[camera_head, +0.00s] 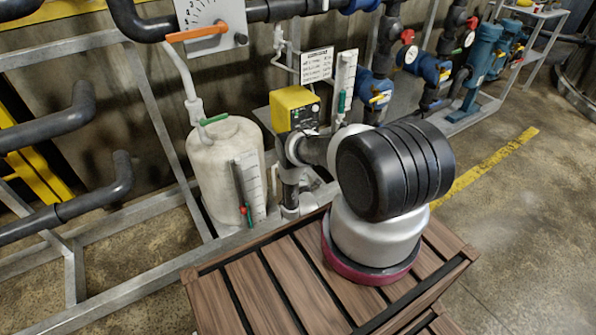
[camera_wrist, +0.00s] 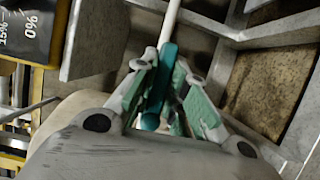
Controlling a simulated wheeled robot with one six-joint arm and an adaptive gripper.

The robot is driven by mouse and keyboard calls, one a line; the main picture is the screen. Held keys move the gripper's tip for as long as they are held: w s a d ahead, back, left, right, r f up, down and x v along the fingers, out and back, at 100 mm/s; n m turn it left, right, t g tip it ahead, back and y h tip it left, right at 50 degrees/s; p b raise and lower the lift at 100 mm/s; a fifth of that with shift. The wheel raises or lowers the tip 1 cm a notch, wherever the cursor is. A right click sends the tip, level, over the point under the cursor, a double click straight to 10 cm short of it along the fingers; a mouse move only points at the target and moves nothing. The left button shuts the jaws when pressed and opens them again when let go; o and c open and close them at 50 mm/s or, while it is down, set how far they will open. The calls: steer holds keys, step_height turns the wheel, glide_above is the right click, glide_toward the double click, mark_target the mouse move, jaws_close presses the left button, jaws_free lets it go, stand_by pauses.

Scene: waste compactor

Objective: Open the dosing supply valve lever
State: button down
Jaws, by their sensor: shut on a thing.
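A teal lever handle (camera_wrist: 168,58) runs up the middle of the wrist view, with a thin white rod (camera_wrist: 172,17) beyond it. My gripper (camera_wrist: 164,100) is shut on this handle, its green-padded fingers on either side. The lower end of the handle is partly hidden between the fingers. In the head view my arm covers much of the area beside the yellow box (camera_head: 291,106), and I cannot make out the fingers there. Green-handled parts show on the white tank (camera_head: 222,160) and on the scale plate (camera_head: 250,183); I cannot tell which one is held.
A dark panel marked 0% (camera_wrist: 30,28) and a grey plate (camera_wrist: 94,38) stand left of my gripper. Grey metal frame bars (camera_wrist: 270,33) lie to the right. A slatted wooden platform (camera_head: 232,297) is under my arm. Pipes (camera_head: 380,60) and a dial board (camera_head: 212,22) stand behind.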

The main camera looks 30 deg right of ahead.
stand_by(0.4)
steer(key=c, duration=1.4)
jaws_free()
steer(key=shift+a+r, duration=0.1)
steer(key=v, duration=0.7)
steer(key=shift+s, duration=0.3)
